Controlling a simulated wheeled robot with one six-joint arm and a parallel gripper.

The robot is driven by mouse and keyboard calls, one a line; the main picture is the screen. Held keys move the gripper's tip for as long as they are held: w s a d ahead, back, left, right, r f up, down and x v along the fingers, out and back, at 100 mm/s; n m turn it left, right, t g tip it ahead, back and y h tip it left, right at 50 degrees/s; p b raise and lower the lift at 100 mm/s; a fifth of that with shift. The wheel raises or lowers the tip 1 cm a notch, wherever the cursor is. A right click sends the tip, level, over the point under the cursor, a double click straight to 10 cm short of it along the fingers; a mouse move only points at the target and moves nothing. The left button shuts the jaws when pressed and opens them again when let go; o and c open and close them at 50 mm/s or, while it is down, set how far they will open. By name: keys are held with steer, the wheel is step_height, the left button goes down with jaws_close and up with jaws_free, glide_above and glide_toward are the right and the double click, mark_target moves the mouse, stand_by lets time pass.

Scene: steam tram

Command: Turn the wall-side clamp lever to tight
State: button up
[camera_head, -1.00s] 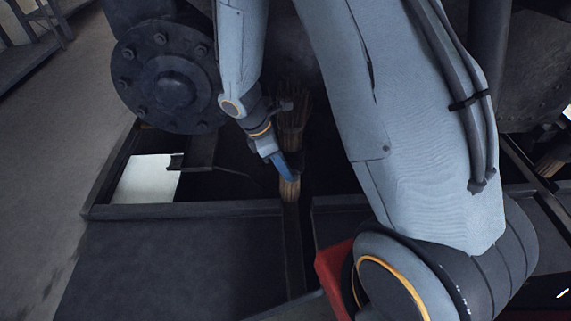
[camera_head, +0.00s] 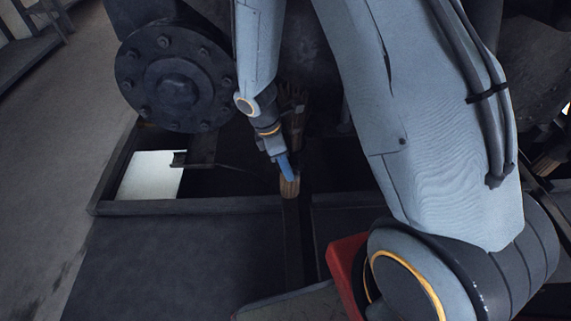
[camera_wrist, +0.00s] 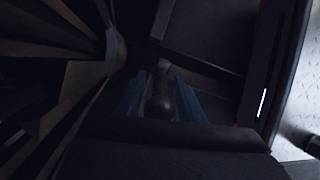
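In the head view no lever can be made out, and the spot between the fingers is hidden.
A bolted round flange (camera_head: 178,82) stands left of my forearm. A dark frame (camera_head: 190,208) edges the floor opening, with a bright patch (camera_head: 150,175) inside it. Wooden slats (camera_wrist: 60,95) crowd the wrist view's left side. A red box (camera_head: 346,272) lies low beside my arm.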

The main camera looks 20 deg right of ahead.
steer(key=p+v, duration=0.4)
steer(key=v, duration=0.4)
steer(key=shift+c, duration=0.3)
